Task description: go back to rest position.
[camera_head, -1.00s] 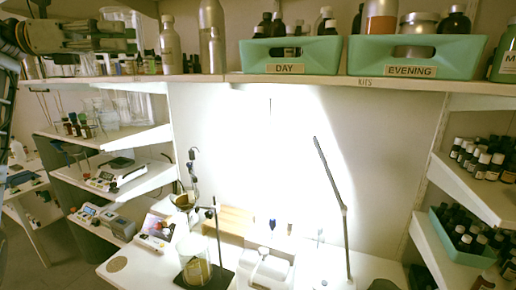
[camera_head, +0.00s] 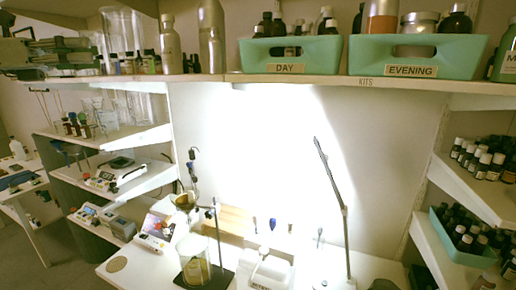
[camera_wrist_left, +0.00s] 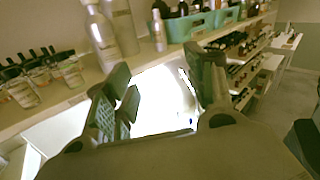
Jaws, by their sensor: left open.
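My left gripper (camera_head: 90,56) is at the top left edge of the head view, in front of the left end of the upper shelf, with its fingers pointing right. In the left wrist view my left gripper (camera_wrist_left: 158,82) has its two dark fingers spread well apart, with nothing between them. Bright wall light shows through the gap. My right gripper is in no view.
The upper shelf (camera_head: 345,79) carries metal bottles (camera_head: 211,38) and green DAY (camera_head: 289,56) and EVENING (camera_head: 414,56) bins. A lamp (camera_head: 333,180) and a glass beaker (camera_head: 194,262) stand on the bench below. Side shelves hold glassware and small bottles.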

